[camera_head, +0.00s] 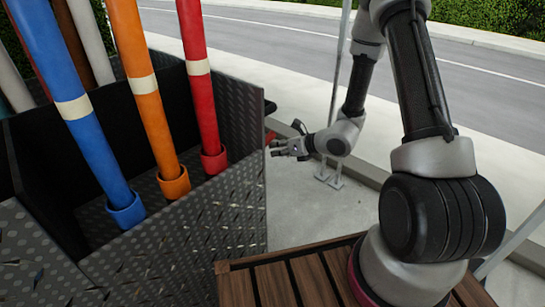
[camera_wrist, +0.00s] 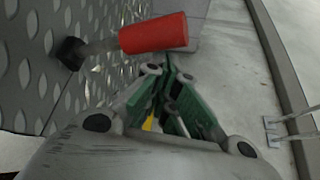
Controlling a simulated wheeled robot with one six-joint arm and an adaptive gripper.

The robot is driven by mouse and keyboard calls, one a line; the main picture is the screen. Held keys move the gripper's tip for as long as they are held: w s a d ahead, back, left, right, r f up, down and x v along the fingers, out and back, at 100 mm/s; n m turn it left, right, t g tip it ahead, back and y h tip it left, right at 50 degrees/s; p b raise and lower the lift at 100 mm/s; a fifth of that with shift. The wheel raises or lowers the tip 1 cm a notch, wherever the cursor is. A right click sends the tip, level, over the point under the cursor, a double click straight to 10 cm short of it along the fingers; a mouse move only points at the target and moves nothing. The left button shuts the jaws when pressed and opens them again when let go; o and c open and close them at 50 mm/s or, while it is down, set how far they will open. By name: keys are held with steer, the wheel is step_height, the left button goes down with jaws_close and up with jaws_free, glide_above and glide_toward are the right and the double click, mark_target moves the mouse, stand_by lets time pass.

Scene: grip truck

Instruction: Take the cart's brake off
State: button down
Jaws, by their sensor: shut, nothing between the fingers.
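The brake lever has a red cylindrical handle (camera_wrist: 154,33) on a grey rod, which runs to a black pivot on the cart's plated side wall (camera_wrist: 40,70). In the head view only a small red part of the handle (camera_head: 270,137) shows past the cart's edge. My gripper (camera_head: 273,148) is beside that edge, with its fingers pointing at the cart. In the wrist view my gripper (camera_wrist: 168,66) is shut and empty. Its tips appear just below the red handle, near its right end; I cannot tell whether they touch it.
The cart (camera_head: 235,205) has dark diamond-plate walls and holds upright blue, orange and red poles. A grey post (camera_head: 341,60) stands behind my gripper, near a low kerb. Grey pavement (camera_head: 300,210) is free to the right of the cart.

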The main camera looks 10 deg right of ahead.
steer(key=shift+s+a+r, duration=0.1)
steer(key=shift+a+r, duration=0.1)
steer(key=shift+r, duration=1.1)
